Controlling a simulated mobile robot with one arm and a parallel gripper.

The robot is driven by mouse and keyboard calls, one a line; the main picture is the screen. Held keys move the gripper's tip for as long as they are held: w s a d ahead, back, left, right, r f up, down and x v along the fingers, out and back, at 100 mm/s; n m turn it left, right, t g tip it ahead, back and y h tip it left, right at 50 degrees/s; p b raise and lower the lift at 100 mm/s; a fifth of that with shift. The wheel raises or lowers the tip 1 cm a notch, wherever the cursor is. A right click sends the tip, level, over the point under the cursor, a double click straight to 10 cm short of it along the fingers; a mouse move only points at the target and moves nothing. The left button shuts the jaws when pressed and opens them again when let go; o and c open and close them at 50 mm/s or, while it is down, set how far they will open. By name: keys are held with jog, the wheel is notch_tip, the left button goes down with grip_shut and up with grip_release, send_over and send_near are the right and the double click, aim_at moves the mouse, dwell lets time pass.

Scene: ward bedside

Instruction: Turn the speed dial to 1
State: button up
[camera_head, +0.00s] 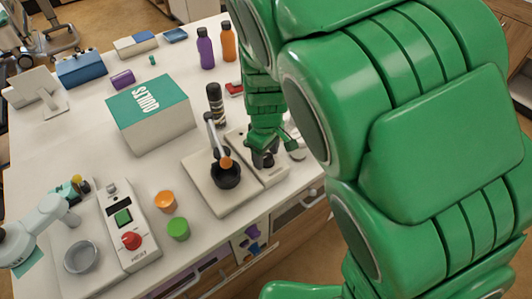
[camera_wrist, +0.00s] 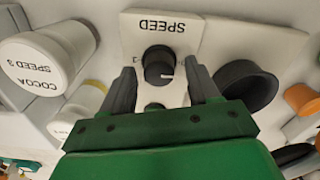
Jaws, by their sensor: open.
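The speed dial (camera_wrist: 158,62) is a round black knob with a white pointer line, on a white panel (camera_wrist: 190,28) lettered SPEED, upside down in the wrist view. The pointer lies toward the right and slightly down in that view. A small mark, seemingly a 1, shows left of the knob. My gripper (camera_wrist: 160,70) is open, with one dark finger on each side of the dial; I cannot tell whether either touches it. In the head view my gripper (camera_head: 264,154) is low over the white panel (camera_head: 272,178), largely hiding the dial.
A black bowl (camera_head: 226,174) with a stirrer is beside the panel. A black bottle (camera_head: 215,105) stands behind. Orange (camera_head: 165,201) and green (camera_head: 178,229) cups stand nearby.

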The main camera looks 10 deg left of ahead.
jog(key=shift+f, duration=0.1)
jog(key=c, duration=1)
jog(key=shift+c, duration=0.2)
jog(key=m, duration=0.5)
jog(key=shift+d+m, duration=0.15)
jog(key=shift+m, duration=0.25)
jog(key=m, duration=0.6)
jog(key=shift+d, duration=0.1)
jog(key=shift+f, duration=0.1)
